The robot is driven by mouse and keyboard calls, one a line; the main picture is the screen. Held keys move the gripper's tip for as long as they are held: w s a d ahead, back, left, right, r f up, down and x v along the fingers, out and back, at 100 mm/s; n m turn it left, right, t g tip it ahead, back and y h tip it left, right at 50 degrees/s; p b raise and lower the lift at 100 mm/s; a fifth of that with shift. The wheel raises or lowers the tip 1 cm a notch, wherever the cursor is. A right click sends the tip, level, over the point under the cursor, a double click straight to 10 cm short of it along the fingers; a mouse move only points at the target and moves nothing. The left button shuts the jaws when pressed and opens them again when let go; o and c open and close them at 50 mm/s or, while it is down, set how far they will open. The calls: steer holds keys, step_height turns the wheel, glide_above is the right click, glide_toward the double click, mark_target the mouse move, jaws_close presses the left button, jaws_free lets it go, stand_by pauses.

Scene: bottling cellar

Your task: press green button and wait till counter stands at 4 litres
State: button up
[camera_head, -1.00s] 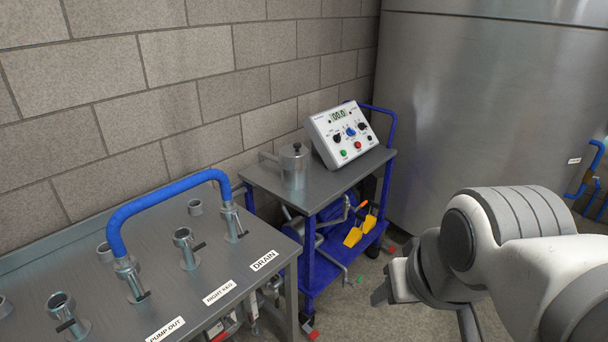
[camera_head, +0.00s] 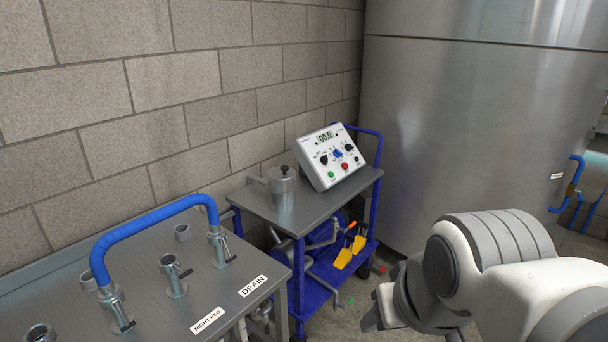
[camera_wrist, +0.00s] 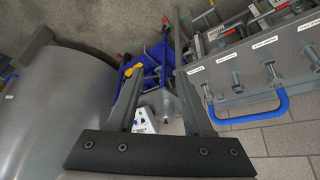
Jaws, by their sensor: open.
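The grey-white control box (camera_head: 328,158) stands on the back of a trolley, its sloped face towards me. Its counter display (camera_head: 325,137) seems to read 00.0. The green button (camera_head: 331,174) is at the lower left of the face, left of a red button (camera_head: 345,166). A blue knob (camera_head: 338,153) and black knobs sit above them. My gripper (camera_head: 372,312) is low at the right in the head view, well apart from the box. In the wrist view my gripper (camera_wrist: 160,78) is open and empty; the box (camera_wrist: 143,124) shows beyond it, partly hidden by the gripper.
The blue trolley (camera_head: 318,295) carries a steel pot-like fitting (camera_head: 281,186) left of the box. A steel bench (camera_head: 235,285) with valves and a blue hose (camera_head: 150,219) stands at front left. A block wall is behind; a large steel tank (camera_head: 455,120) is at right.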

jaws_close()
stand_by(1.6)
